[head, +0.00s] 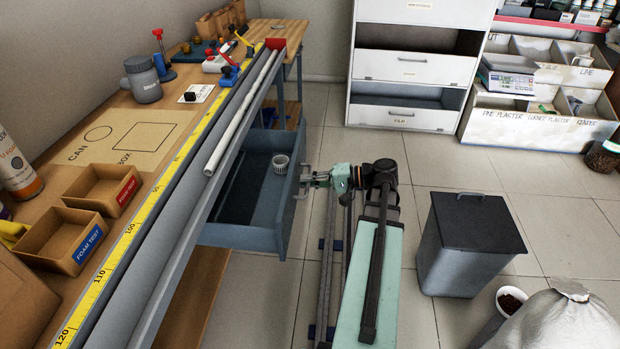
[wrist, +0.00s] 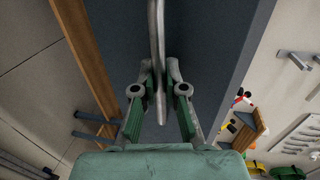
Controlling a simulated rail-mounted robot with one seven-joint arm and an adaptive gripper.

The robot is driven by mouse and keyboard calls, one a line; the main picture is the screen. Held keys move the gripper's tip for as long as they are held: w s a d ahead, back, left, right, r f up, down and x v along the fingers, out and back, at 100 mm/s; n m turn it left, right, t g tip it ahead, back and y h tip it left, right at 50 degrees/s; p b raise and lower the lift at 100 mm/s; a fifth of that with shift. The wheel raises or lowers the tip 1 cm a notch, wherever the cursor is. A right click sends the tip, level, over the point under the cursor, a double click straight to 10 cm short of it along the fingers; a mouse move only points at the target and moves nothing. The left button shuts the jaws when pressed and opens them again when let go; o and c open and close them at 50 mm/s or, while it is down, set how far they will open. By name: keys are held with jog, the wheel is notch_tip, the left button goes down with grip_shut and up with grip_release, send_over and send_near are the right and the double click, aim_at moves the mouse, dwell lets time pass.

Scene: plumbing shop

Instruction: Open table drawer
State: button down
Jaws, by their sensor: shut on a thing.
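The table drawer (head: 240,232) is a blue-grey box below the workbench top, and it stands pulled out with its inside showing. A small white ribbed cup-like part (head: 281,164) lies in it. My gripper (head: 307,180) is at the drawer's front, shut on the handle (head: 301,182). In the wrist view my gripper (wrist: 158,90) has its two fingers on either side of the grey handle bar (wrist: 158,45), close to the dark drawer front (wrist: 200,50). The bench edge hides part of the drawer.
The workbench (head: 150,110) carries two small boxes (head: 103,190), a grey jar (head: 142,80), a yellow ruler (head: 150,205) and a pipe (head: 240,115). A grey bin (head: 465,245) stands on the floor at right. White cabinets (head: 415,70) stand behind, with clear floor before them.

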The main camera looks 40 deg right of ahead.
jog(key=c, duration=1.2)
grip_release()
jog(key=shift+d, duration=0.1)
jog(key=v, duration=1.2)
